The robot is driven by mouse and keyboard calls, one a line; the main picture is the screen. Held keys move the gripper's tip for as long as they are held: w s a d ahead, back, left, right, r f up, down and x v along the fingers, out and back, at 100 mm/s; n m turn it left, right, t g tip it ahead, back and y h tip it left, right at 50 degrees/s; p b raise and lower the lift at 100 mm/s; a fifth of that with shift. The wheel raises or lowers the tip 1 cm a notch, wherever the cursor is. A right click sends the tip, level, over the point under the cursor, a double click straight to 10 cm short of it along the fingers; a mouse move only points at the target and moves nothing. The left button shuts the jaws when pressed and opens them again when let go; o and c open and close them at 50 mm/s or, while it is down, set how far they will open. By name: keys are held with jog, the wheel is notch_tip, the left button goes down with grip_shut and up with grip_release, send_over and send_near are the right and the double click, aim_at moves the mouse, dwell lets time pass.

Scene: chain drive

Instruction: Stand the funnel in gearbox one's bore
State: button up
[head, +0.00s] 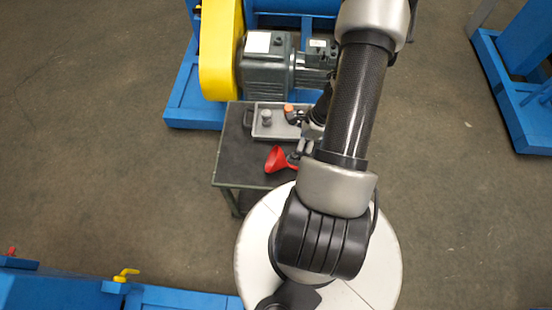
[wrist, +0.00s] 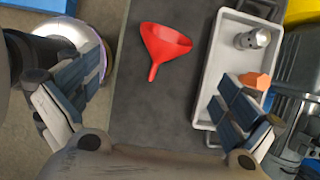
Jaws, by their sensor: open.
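The red funnel (wrist: 168,45) lies on its side on the dark top of a cart, with its spout toward my gripper in the wrist view. It also shows in the head view (head: 276,158), beside my gripper. My gripper (wrist: 155,105) is open and empty, its two fingers wide apart on either side of the funnel's spout line. The grey gearbox (head: 266,70) stands beyond the cart, next to a yellow guard. I cannot make out its bore in either view.
A grey tray (wrist: 212,75) on the cart (head: 228,160) holds a metal fitting (wrist: 252,39) and an orange part (wrist: 256,81). A yellow guard (head: 220,50) and blue frame (head: 185,100) stand behind the cart. Open floor lies to the left.

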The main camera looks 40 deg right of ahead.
aim_at(277, 159)
jog(key=b+x, duration=0.7)
jog(key=x, duration=1)
jog(key=shift+a+f, duration=0.15)
jog(key=shift+f, duration=0.05)
jog(key=c, duration=0.7)
jog(key=shift+r, duration=0.15)
jog(key=shift+c, duration=0.2)
